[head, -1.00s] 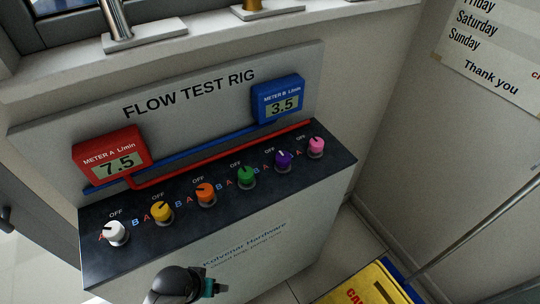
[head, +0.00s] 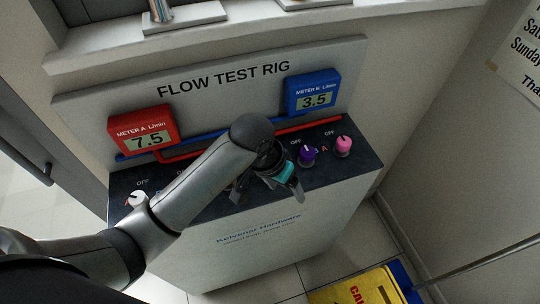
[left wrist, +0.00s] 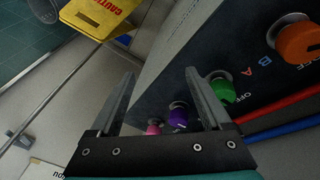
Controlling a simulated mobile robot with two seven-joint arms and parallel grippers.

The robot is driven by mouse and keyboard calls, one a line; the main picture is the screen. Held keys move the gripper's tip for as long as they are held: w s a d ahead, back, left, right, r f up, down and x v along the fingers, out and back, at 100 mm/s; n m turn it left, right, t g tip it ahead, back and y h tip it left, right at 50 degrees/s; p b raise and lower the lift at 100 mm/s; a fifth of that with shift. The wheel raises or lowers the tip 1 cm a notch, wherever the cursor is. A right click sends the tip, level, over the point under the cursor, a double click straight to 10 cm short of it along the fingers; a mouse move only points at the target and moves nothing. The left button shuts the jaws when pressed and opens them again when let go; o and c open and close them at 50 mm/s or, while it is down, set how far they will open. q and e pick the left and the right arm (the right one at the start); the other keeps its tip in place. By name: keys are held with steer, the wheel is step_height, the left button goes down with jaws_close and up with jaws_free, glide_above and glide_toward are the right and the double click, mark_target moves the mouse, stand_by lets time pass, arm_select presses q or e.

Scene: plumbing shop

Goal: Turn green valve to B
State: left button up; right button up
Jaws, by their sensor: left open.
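The green valve (left wrist: 222,88) is a round green knob on the dark top of the flow test rig. It shows in the left wrist view just beside my right-hand finger; in the head view my arm and gripper hide it. My left gripper (left wrist: 160,74) is open and empty, its fingers apart over the front edge of the panel. In the head view the left gripper (head: 270,190) hangs above the panel, left of the purple knob (head: 307,156). I cannot tell whether a finger touches the green knob. My right gripper is not in view.
Pink (head: 343,146) and white (head: 137,199) knobs stand along the panel; an orange knob (left wrist: 299,42) neighbours the green one. The red meter A (head: 141,130) reads 7.5 and the blue meter B (head: 312,94) reads 3.5.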

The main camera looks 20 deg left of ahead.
arm_select(q)
steer(key=w+a+r+n+g+y, duration=0.1)
steer(key=w+a+r, duration=0.25)
steer(key=r, duration=0.25)
steer(key=w+a+r+g+y, duration=0.1)
steer(key=w+a+r+y, duration=0.15)
steer(key=w+r, duration=0.35)
steer(key=shift+h, duration=0.35)
steer(key=f, duration=0.9)
steer(key=s+f+b, duration=0.1)
steer(key=f, duration=0.4)
steer(key=shift+s+a+f, duration=0.1)
steer(key=shift+c, duration=0.3)
jaws_close()
